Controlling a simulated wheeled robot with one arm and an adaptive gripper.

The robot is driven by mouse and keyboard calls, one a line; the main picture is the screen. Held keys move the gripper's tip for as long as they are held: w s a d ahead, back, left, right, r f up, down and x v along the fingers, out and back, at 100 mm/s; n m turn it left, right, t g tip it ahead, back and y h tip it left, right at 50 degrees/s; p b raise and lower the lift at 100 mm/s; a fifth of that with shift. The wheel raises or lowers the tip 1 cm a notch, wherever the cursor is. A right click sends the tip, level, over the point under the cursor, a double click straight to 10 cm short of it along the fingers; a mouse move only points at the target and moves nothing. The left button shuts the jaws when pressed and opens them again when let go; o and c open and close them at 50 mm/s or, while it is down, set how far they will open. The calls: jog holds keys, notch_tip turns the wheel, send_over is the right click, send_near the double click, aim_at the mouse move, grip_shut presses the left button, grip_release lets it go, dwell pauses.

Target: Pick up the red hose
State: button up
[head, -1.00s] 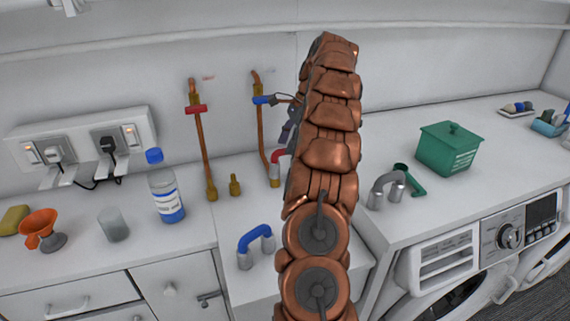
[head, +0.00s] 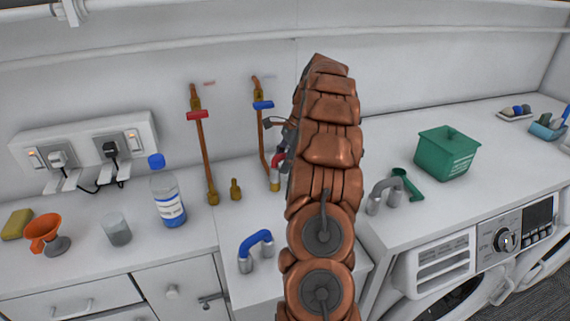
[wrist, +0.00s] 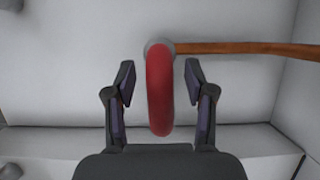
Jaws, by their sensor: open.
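The red hose (wrist: 159,92) is a short curved tube between the two fingers of my open gripper (wrist: 160,76) in the wrist view. A gap shows on each side, so neither finger touches it. In the head view a small part of the red hose (head: 277,158) shows at the left edge of my copper-coloured arm, behind the blue hose. My arm hides the rest of it and most of my gripper there.
A blue hose (head: 256,241) stands on the counter in front, and a grey hose (head: 383,194) stands right of my arm. Copper pipes (head: 203,155) rise at the wall. A bottle (head: 168,200) stands left, a green box (head: 447,153) right.

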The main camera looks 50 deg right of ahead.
grip_shut()
dwell(0.3)
dwell(0.4)
jog(key=shift+w+r, duration=0.1)
jog(key=shift+r, duration=0.15)
notch_tip(320, 180, up, 7)
jog(key=shift+r+b, duration=0.1)
jog(key=shift+b, duration=0.45)
notch_tip(320, 180, up, 2)
jog(key=shift+p, duration=0.95)
jog(key=shift+r, duration=0.15)
